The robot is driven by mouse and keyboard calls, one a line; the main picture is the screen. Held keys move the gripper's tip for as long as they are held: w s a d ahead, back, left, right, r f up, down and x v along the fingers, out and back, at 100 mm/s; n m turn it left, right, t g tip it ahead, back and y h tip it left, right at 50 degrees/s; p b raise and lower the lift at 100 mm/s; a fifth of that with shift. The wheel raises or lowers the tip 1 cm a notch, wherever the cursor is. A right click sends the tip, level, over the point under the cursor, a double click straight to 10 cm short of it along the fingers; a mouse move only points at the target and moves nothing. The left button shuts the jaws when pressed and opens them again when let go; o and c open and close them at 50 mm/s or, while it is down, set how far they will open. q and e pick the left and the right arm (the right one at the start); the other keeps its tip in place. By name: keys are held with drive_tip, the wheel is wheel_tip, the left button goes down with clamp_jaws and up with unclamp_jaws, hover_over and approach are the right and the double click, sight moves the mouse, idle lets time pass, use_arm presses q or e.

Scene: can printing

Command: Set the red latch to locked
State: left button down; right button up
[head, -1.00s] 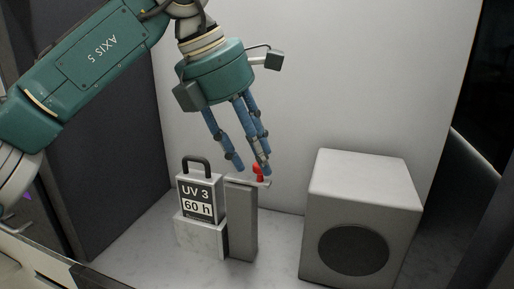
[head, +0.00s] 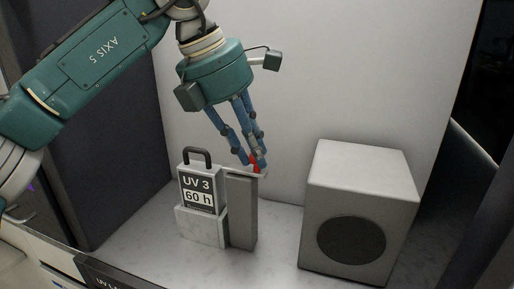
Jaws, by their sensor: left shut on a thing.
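The red latch (head: 254,160) sits on top of a narrow grey post, mostly hidden behind my fingers. My left gripper (head: 254,164) reaches down from above with its blue fingers closed together around the latch. Only small patches of red show between the fingers. Whether the latch stands in the locked position cannot be told. My right gripper does not show.
A grey box with a round dark grille (head: 362,185) stands at the right. The pale floor between is clear.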

sight(237, 169)
use_arm(q)
drive_tip(key=a, duration=0.1)
drive_tip(key=w+a, duration=0.1)
drive_tip(key=shift+a+r, duration=0.2)
drive_tip(key=shift+a, duration=0.1)
drive_tip(key=c, duration=1.5)
unclamp_jaws()
drive_tip(key=shift+d, duration=0.1)
drive_tip(key=shift+c, duration=0.2)
drive_tip(key=shift+f, duration=0.1)
drive_tip(key=shift+a+r, duration=0.25)
drive_tip(key=shift+r, duration=0.15)
drive_tip(key=s+a, duration=0.5)
drive_tip(key=a, duration=0.6)
drive_tip(key=shift+s+r, duration=0.15)
drive_tip(key=shift+s, duration=0.2)
